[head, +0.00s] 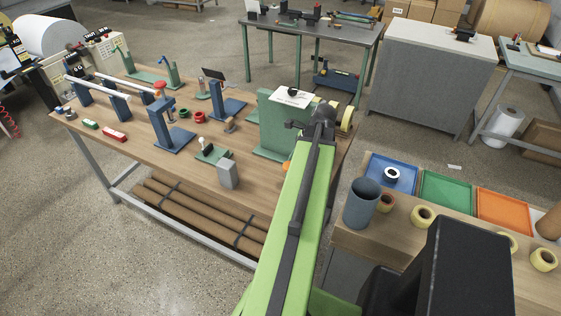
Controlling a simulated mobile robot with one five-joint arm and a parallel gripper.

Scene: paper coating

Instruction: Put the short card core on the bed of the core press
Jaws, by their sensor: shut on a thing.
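My green arm reaches forward over the right end of the wooden workbench (190,155). My gripper (322,118) is at its far end, beside the green upright machine (272,128). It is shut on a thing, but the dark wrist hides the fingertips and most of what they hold. I take it for the short card core, which I cannot make out clearly. Blue presses stand on the bench, one in the middle (168,128) and one farther back (224,100). I cannot tell which machine is the core press, and I see no core on either blue base.
A cream roll (345,118) is just right of my wrist. A grey block (228,174) stands at the bench's front edge. Red rings (198,117) and small tools lie between the machines. A side bench at right holds a grey pot (361,203), tape rolls and coloured trays (445,189).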

